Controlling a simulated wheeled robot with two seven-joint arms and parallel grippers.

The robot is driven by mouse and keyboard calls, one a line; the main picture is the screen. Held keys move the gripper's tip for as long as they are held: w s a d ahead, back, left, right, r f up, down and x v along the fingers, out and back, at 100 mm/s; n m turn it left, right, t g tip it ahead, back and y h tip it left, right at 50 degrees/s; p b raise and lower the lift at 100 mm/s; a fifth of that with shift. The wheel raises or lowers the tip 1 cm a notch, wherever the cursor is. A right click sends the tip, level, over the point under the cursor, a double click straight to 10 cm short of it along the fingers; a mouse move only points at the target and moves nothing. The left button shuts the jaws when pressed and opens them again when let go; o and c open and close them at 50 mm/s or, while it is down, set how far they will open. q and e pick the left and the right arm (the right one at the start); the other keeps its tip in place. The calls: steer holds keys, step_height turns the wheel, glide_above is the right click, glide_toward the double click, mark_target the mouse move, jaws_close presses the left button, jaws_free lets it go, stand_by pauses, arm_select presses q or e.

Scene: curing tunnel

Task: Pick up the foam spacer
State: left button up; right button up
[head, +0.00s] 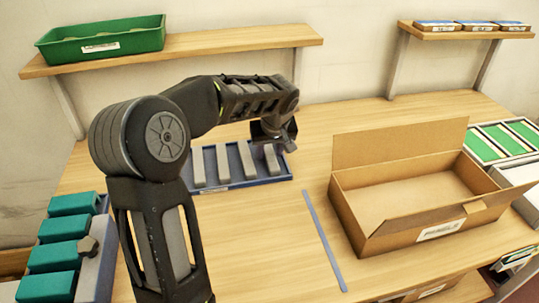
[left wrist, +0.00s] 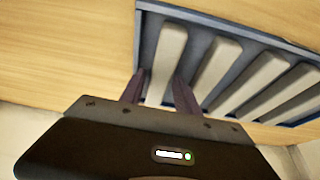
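Several grey foam spacers lie side by side in a shallow blue-grey tray (head: 236,184) on the table. My left gripper (head: 271,137) points down over the tray's right end, above the rightmost foam spacer (head: 273,163). In the left wrist view, that spacer (left wrist: 166,60) is the leftmost bar, and it runs between the two fingers of my left gripper (left wrist: 159,80). The fingers are apart, one on each side of the bar, with a gap showing at the left finger. The spacer's near end is hidden behind the gripper body.
An open cardboard box (head: 420,228) stands to the right, beyond a blue-grey strip (head: 324,240) on the table. Teal blocks (head: 62,254) sit at the left. A green bin (head: 102,45) stands on the shelf above. The table before the tray is clear.

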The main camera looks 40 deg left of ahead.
stand_by(0.5)
arm_select(q)
jaws_close()
